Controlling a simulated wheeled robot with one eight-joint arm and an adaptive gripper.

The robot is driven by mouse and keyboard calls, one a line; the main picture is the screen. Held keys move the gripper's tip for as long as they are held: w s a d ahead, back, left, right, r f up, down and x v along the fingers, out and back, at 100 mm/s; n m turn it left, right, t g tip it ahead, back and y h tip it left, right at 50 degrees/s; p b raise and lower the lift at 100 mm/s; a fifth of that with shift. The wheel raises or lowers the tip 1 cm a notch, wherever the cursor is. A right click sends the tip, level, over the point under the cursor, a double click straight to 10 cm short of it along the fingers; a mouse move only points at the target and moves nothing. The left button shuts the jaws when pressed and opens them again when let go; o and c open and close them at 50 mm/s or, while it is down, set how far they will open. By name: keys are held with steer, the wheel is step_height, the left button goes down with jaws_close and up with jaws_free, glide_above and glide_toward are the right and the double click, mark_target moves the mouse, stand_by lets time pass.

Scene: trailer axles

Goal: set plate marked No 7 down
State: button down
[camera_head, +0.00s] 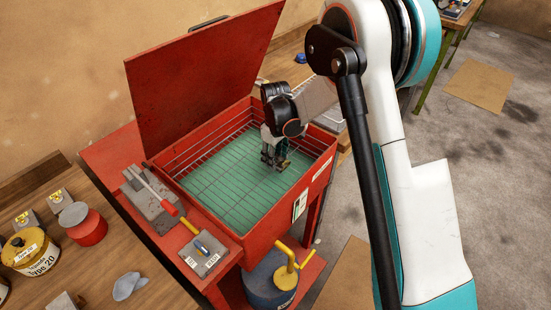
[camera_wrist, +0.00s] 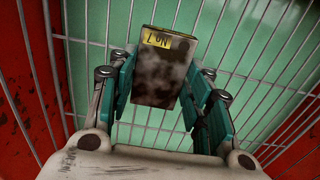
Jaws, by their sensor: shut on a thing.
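The plate marked No 7 (camera_wrist: 162,80) is a small dark, stained metal block with a yellow label that reads upside down in the wrist view. My gripper (camera_wrist: 158,100) is shut on it, with a teal-padded finger at its left and right sides. In the head view my gripper (camera_head: 274,160) points down inside the open red washer tank (camera_head: 247,235), toward its right back part. The plate is too small and covered to make out there. Under it is a wire rack (camera_head: 225,195) over a green floor; I cannot tell whether the plate touches the wires.
The tank's red lid (camera_head: 205,75) stands open behind. The rack's left and front parts are clear. Cans (camera_head: 85,223) stand on the wooden bench.

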steer(key=shift+f, duration=0.2)
steer(key=c, duration=0.8)
jaws_free()
